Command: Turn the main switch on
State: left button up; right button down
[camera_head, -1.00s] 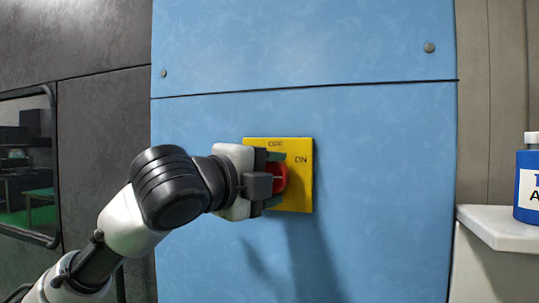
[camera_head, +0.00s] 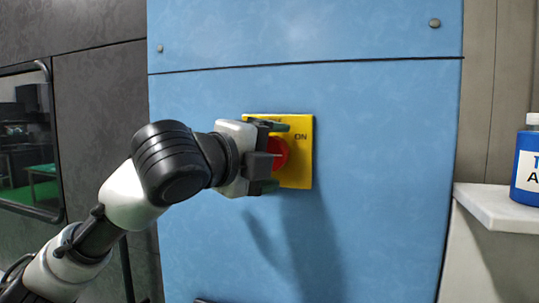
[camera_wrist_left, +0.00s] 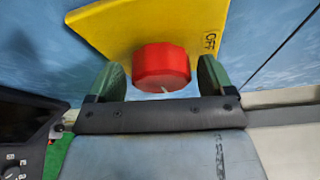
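The main switch is a red knob (camera_head: 278,154) on a yellow plate (camera_head: 300,173), fixed to a blue cabinet panel. "ON" is readable at the plate's upper right; the top label is mostly hidden by my gripper. My left gripper (camera_head: 273,158) is at the plate, its fingers above and below the knob. In the left wrist view, the red knob (camera_wrist_left: 162,66) sits between the two green fingers with a gap on each side, and "OFF" shows on the yellow plate (camera_wrist_left: 110,28). A small pale mark shows on the knob. My right gripper is out of view.
The blue panel (camera_head: 390,130) is flat and clear around the plate. A white shelf (camera_head: 500,208) with a blue bottle (camera_head: 528,165) stands at the right. A dark machine wall with a window (camera_head: 28,150) is at the left.

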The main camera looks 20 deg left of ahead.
pick_arm(q)
jog(key=b+v, duration=0.3)
jog(key=v, duration=0.7)
jog(key=shift+s+a+b, duration=0.2)
jog(key=shift+s+b, duration=0.15)
jog(key=shift+s, duration=0.05)
